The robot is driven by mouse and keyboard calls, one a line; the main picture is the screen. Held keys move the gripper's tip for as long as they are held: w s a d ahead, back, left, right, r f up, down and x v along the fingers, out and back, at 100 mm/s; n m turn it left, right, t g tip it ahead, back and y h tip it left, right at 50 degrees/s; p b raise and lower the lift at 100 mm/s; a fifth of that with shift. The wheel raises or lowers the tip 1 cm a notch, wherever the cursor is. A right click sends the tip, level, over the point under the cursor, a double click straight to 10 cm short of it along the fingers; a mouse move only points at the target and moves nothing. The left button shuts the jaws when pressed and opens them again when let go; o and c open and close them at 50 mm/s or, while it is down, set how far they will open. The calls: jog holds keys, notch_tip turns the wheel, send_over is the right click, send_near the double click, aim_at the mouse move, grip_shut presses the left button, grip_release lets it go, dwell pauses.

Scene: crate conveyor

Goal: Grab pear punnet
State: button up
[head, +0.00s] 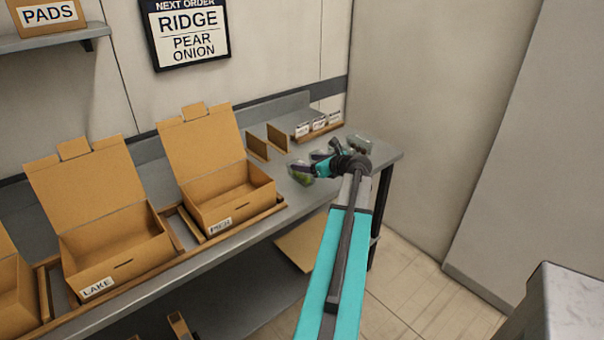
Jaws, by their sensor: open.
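My gripper (305,170) is open at the right end of the grey bench, reached out by my teal arm. A second punnet (359,144) stands behind my wrist, near the bench's far right corner. A third one (320,154) shows partly between them, mostly hidden by my wrist. The punnets are too small to tell which fruit each one holds.
Open cardboard boxes stand along the bench (240,262), one labelled LAKE (115,255) and another with a blurred label (225,195). Two brown upright dividers (278,138) and a small rack of labelled cards (318,128) stand behind the punnets. A sign (187,32) reads RIDGE, PEAR, ONION.

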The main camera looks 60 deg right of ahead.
aim_at(300, 162)
jog(key=shift+p+x, duration=0.9)
jog(key=shift+x, duration=1.65)
jog(key=shift+a+f, duration=0.1)
jog(key=shift+f, duration=0.05)
jog(key=c, duration=1.1)
